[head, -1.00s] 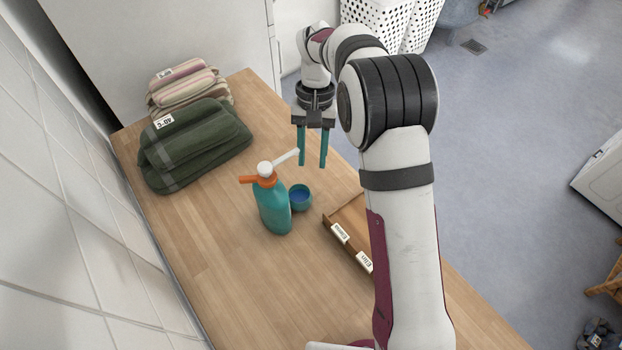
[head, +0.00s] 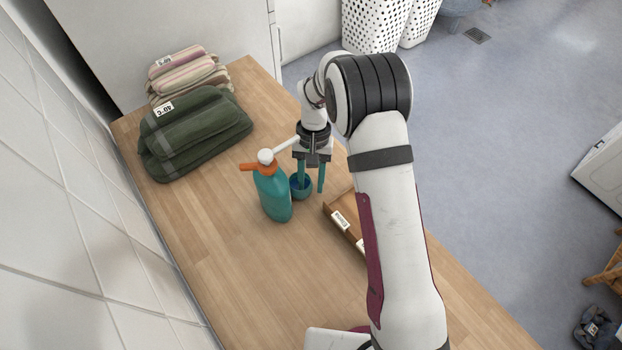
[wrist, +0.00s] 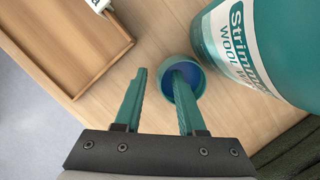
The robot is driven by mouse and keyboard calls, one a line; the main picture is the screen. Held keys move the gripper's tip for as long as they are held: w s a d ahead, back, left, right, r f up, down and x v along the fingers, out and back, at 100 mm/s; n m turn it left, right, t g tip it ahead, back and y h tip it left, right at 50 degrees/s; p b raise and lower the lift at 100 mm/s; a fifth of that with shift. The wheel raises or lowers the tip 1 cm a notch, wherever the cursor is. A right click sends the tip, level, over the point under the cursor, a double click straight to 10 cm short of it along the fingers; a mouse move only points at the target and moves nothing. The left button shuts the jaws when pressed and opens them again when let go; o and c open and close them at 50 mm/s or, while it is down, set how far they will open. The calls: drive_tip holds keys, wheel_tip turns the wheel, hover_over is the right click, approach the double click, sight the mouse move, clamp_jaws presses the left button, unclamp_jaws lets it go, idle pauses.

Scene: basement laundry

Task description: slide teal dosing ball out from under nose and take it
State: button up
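The teal dosing ball (head: 302,195) is a small open cup, blue inside, standing on the wooden counter close beside the teal bottle (head: 272,196). The bottle has an orange trigger and a white nose (head: 287,145) reaching out above the ball's side. My gripper (head: 311,188) is open, pointing down at the ball. In the wrist view, one finger of my gripper (wrist: 159,74) overlaps the mouth of the ball (wrist: 199,82) and seems to reach into it. The other finger is outside, on the side away from the bottle (wrist: 255,50). Whether either finger touches the ball, I cannot tell.
A shallow wooden tray (head: 340,222) with labels lies right of the ball, partly hidden by my arm. Folded green towels (head: 195,130) and striped towels (head: 185,72) lie at the back left. The counter left of the bottle is clear.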

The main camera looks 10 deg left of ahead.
clamp_jaws()
drive_tip(key=shift+w+d, duration=2.95)
drive_tip(key=shift+d, duration=0.1)
drive_tip(key=shift+o, duration=0.3)
unclamp_jaws()
drive_tip(key=shift+r, duration=0.1)
